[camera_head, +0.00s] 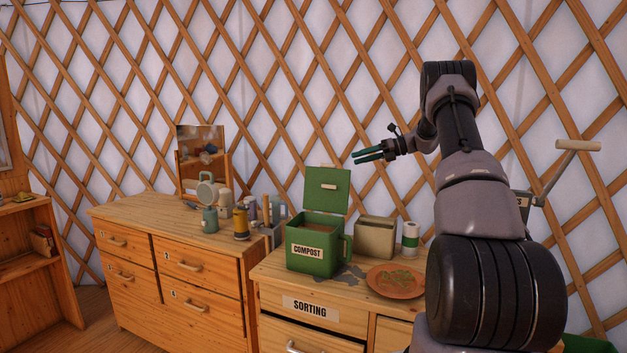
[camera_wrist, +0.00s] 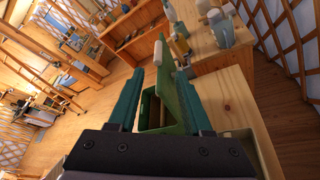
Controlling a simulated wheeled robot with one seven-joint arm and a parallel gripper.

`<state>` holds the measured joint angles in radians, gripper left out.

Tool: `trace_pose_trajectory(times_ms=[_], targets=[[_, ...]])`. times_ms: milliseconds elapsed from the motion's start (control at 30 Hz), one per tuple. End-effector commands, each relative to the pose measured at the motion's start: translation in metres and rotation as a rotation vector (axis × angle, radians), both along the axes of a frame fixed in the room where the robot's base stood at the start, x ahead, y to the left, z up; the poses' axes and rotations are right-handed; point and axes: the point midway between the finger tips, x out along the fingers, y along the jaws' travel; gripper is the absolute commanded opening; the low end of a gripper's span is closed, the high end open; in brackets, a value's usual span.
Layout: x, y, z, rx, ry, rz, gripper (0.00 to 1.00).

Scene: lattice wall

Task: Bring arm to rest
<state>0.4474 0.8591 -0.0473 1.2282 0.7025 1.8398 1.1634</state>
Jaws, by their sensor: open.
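My gripper (camera_head: 368,154) is at the end of my raised arm, in the air above and right of the green compost bin. Its two teal fingers point left and stand apart with nothing between them. In the wrist view my gripper (camera_wrist: 158,95) shows the same parted fingers, with the bin (camera_wrist: 150,108) beyond them. The compost bin (camera_head: 312,262) stands on the sorting cabinet with its lid (camera_head: 326,190) up. My gripper does not touch the bin or the lid.
An orange plate (camera_head: 395,282) with green scraps, a beige box (camera_head: 375,238) and a white-and-green roll (camera_head: 410,238) share the sorting cabinet (camera_head: 270,270). A wooden dresser (camera_head: 130,220) with bottles and a mirror (camera_head: 202,150) stands left. The lattice wall (camera_head: 330,80) is behind.

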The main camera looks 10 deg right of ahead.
Motion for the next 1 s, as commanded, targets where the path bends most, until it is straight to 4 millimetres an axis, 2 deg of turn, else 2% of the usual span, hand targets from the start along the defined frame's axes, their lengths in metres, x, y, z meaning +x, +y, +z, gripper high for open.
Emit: trace_pose_trajectory(times_ms=[167, 267, 367, 500, 700, 833, 1000], targets=[[-0.012, 0.018, 0.020, -0.074, -0.056, 0.041, 0.50], [-0.033, 0.041, 0.046, -0.185, -0.141, 0.103, 0.50], [-0.064, 0.068, 0.073, -0.327, -0.250, 0.190, 0.50], [-0.114, 0.102, 0.103, -0.521, -0.413, 0.326, 0.50], [-0.194, 0.138, 0.132, -0.785, -0.653, 0.541, 0.50], [-0.249, 0.154, 0.142, -0.949, -0.814, 0.694, 0.50], [-0.321, 0.167, 0.145, -1.157, -1.028, 0.905, 0.50]])
